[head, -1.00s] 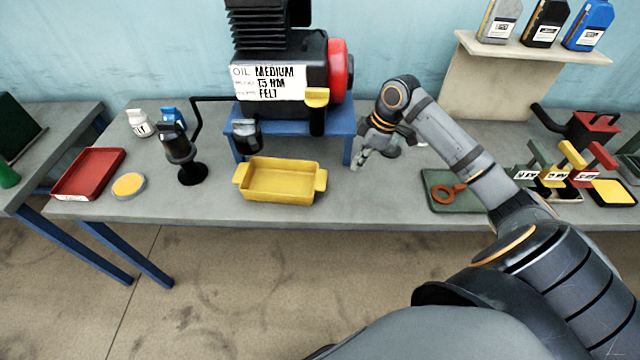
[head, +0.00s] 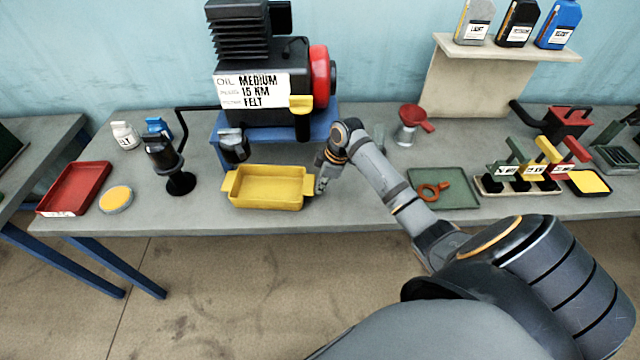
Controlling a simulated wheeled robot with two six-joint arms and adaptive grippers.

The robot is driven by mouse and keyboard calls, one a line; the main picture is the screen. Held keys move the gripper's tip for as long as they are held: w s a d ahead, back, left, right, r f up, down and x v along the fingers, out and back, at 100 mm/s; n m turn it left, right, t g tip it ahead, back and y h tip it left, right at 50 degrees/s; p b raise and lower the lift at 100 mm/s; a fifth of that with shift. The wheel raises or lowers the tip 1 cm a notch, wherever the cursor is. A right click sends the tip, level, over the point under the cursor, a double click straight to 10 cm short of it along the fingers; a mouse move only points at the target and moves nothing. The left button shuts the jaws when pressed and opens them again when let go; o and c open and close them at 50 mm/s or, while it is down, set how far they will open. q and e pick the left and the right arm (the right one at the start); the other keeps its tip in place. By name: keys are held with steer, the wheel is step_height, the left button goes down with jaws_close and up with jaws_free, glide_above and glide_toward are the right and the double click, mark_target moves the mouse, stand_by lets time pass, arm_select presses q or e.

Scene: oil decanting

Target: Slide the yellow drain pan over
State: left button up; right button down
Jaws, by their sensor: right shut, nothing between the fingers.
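The yellow drain pan (head: 266,188) sits on the grey bench, near its front edge, in front of the blue engine stand. It is upright, looks empty, and has a tab handle at each end. My right gripper (head: 321,185) is shut and empty, pointing down just beside the pan's right handle. I cannot tell whether the fingers touch the handle. My left gripper is not in view.
The engine (head: 262,108) on its blue stand (head: 282,133) is behind the pan. A black cup-topped stand (head: 180,182), a yellow-topped disc (head: 116,199) and a red tray (head: 75,188) are to the left. A green tray (head: 458,188) with an orange ring wrench (head: 433,192) is to the right.

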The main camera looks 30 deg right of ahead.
mark_target(307, 186)
stand_by(0.3)
steer(key=w+a, duration=0.2)
steer(key=a, duration=0.1)
steer(key=shift+w+a, duration=0.15)
steer(key=shift+w, duration=0.15)
steer(key=shift+s, duration=0.1)
